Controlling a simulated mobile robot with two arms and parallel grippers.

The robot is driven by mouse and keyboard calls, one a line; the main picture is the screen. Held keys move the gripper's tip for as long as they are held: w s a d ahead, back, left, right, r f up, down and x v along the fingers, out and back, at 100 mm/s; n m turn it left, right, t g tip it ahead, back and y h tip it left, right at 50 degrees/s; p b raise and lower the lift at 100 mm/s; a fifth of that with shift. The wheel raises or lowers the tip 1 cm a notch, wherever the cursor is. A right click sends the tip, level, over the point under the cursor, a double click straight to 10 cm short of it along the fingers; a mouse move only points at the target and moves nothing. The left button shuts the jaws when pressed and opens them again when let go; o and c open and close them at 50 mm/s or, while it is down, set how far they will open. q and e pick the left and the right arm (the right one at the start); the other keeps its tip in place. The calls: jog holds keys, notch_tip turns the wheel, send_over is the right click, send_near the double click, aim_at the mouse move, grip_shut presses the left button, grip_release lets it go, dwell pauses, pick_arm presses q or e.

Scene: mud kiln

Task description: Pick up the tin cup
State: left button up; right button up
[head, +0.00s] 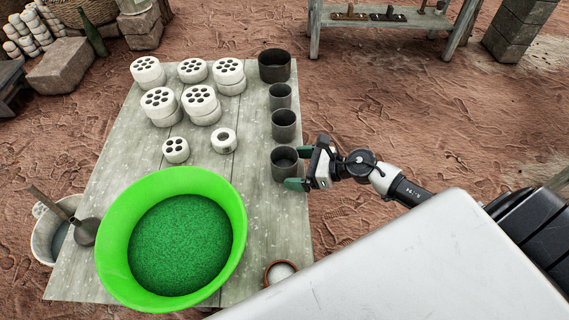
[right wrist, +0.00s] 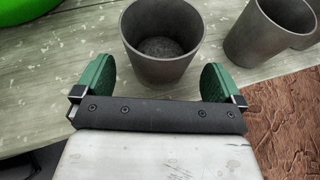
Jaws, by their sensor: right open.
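Dark grey tin cups stand upright in a column along the right side of the table. The nearest tin cup (head: 284,163) is in front of my right gripper (head: 298,168), whose green fingers are open, one on either side of it. In the right wrist view this cup (right wrist: 163,45) stands just ahead of and partly between the open fingertips (right wrist: 157,82), with a gap on both sides. It is empty inside. A second cup (head: 284,125) stands just behind it and shows at the right in the right wrist view (right wrist: 262,35). My left gripper is not in view.
Another cup (head: 280,96) and a wider dark pot (head: 274,66) stand farther back. A green basin (head: 238,205) of green grains fills the table's front left. White perforated pieces (head: 199,100) stand on the wooden table (head: 120,150). A small brown-rimmed bowl (head: 268,275) sits near the front.

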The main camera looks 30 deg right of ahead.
aim_at(284, 165)
jog(key=shift+x, duration=1.55)
jog(key=shift+c, duration=0.5)
jog(key=c, duration=1)
jog(key=shift+r, duration=0.1)
